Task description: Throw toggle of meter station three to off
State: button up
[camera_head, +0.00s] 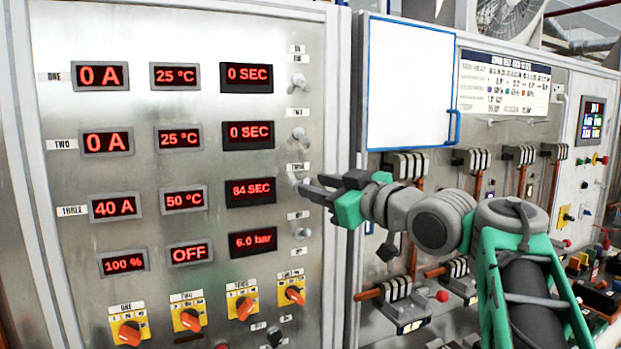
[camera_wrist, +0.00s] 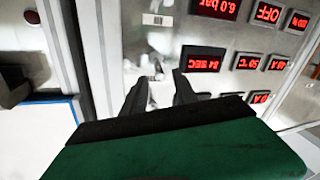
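The meter station three row shows a 40 A display (camera_head: 114,207), a 50 °C display (camera_head: 184,199) and an 84 SEC display (camera_head: 250,192). Its small metal toggle stands to the right of the 84 SEC display, mostly hidden by my gripper in the head view. In the wrist view, which is upside down, the toggle (camera_wrist: 158,70) shows near and between the fingertips. My gripper (camera_head: 308,186) is open at the panel, with its fingers (camera_wrist: 158,88) apart. I cannot tell whether they touch the toggle, or its exact position.
Similar toggles for station one (camera_head: 299,82) and station two (camera_head: 300,135) are above, and another knob (camera_head: 302,233) is below. Orange rotary switches (camera_head: 130,332) line the bottom. A blue-framed white door (camera_head: 410,85) and breaker handles (camera_head: 405,165) are to the right.

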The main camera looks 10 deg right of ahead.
jog(key=shift+x, duration=1.5)
jog(key=shift+c, duration=0.4)
grip_shut()
